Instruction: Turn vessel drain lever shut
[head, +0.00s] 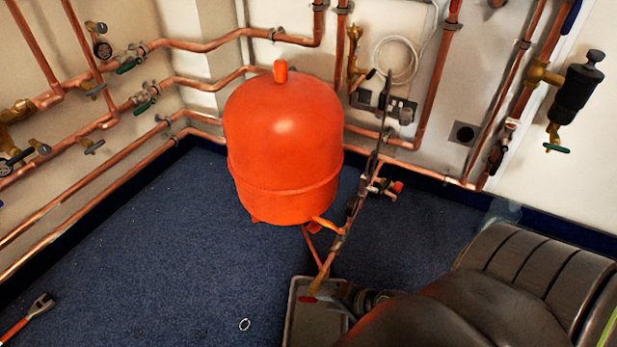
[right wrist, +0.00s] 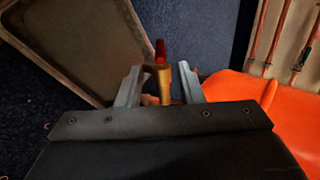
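The orange-red vessel (head: 284,140) stands upright in the middle of the head view. Below its right side, a brass drain valve (head: 319,281) with a red lever (head: 308,299) hangs over a tray. In the right wrist view, the brass drain valve (right wrist: 163,82) and red lever (right wrist: 160,50) show between two grey fingers. My right gripper (head: 340,292) is open, with one finger on each side of the valve. I cannot tell whether either finger touches it. The arm hides part of the gripper in the head view. My left gripper is not in view.
The grey tray (head: 294,318) lies on the blue carpet under the valve; its rim also shows in the right wrist view (right wrist: 92,82). Copper pipes (head: 200,82) with valves run along the walls. A wrench (head: 38,306) lies at lower left. Open carpet (head: 150,240) lies left of the vessel.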

